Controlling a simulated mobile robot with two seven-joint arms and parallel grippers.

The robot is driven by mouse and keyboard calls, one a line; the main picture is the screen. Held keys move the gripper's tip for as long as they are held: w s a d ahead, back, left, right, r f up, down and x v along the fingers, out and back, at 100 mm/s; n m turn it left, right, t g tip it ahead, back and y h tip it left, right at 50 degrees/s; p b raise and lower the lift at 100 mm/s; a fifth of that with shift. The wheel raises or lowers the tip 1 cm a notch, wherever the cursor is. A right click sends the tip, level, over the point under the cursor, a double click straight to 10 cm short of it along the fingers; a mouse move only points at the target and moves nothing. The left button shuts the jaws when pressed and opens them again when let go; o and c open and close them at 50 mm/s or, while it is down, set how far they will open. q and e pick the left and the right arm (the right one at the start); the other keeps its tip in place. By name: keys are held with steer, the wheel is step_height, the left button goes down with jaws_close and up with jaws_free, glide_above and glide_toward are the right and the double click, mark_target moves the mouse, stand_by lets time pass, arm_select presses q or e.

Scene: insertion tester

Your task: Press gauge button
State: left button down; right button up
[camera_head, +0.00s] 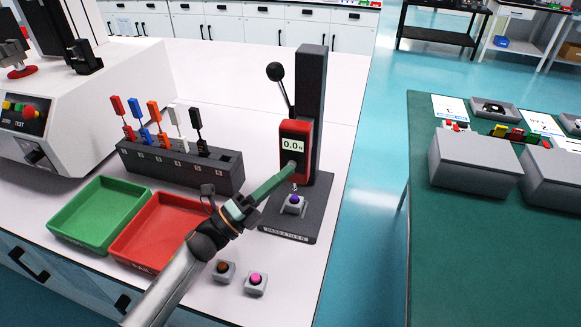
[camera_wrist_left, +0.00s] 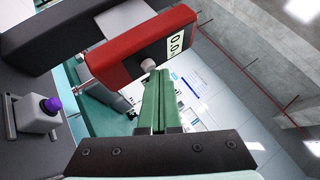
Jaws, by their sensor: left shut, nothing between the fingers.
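The red force gauge (camera_head: 300,128) is mounted on a dark upright stand and its display reads 0.0. In the left wrist view the gauge (camera_wrist_left: 130,52) shows a pale round button (camera_wrist_left: 148,65) on its face, beside the display. My left gripper (camera_head: 290,168) is shut and empty, its green fingers reaching up to the lower front of the gauge. In the left wrist view the fingertips (camera_wrist_left: 159,74) are right at the button and partly overlap it; I cannot tell whether they touch. In the head view the fingertips hide the button. My right gripper is not in view.
Below the gauge, a purple-topped block (camera_head: 293,204) sits on the stand base. A lever with a black knob (camera_head: 275,72) rises at the stand's left. A green tray (camera_head: 100,212), a red tray (camera_head: 150,232) and a dark rack (camera_head: 180,165) lie left. Two button blocks (camera_head: 255,283) stand in front.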

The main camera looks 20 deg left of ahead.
arm_select(q)
steer(key=shift+s+p, duration=0.3)
steer(key=shift+s, duration=0.55)
steer(key=s+p, duration=0.1)
steer(key=s, duration=0.4)
steer(key=shift+a, duration=0.15)
stand_by(0.8)
